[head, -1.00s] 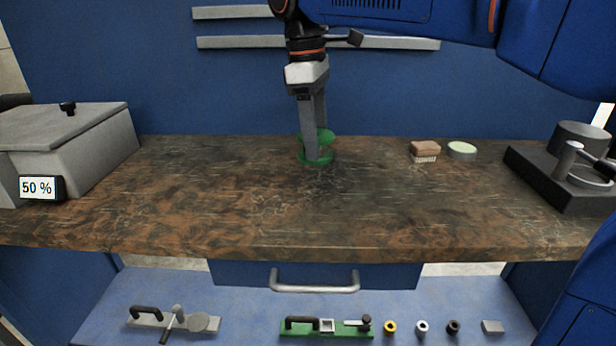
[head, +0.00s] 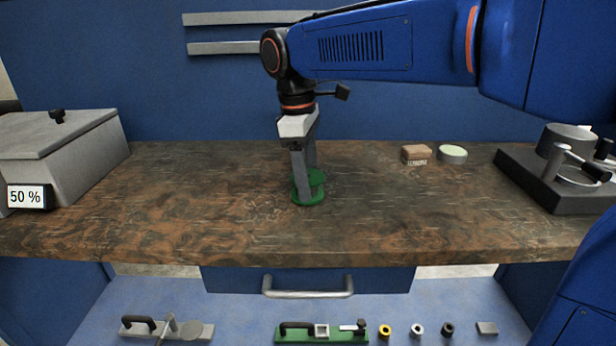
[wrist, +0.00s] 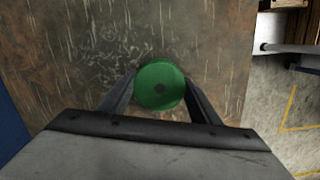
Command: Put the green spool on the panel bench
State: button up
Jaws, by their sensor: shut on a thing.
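The green spool (head: 316,197) is upright between the fingers of my gripper (head: 304,188), over the middle of the brown bench top (head: 420,215). The fingers are shut on its narrow middle, and its wide green ends show above and below. I cannot tell whether its lower end touches the bench top. In the wrist view, the spool's round green top (wrist: 160,85) with a dark centre sits between the two fingers and hides what is under it.
A grey lidded box (head: 60,150) stands at the left, and a dark device (head: 550,180) at the right. A brush (head: 416,154) and a pale round tin (head: 452,154) stand at the back right. The bench top around the spool is clear. Several small parts lie on the lower blue surface (head: 250,310).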

jog(key=shift+f, duration=0.1)
jog(key=o, duration=1.1)
jog(key=shift+c, duration=0.2)
notch_tip(320, 180, up, 12)
jog(key=a, duration=0.1)
jog(key=shift+w+a, duration=0.15)
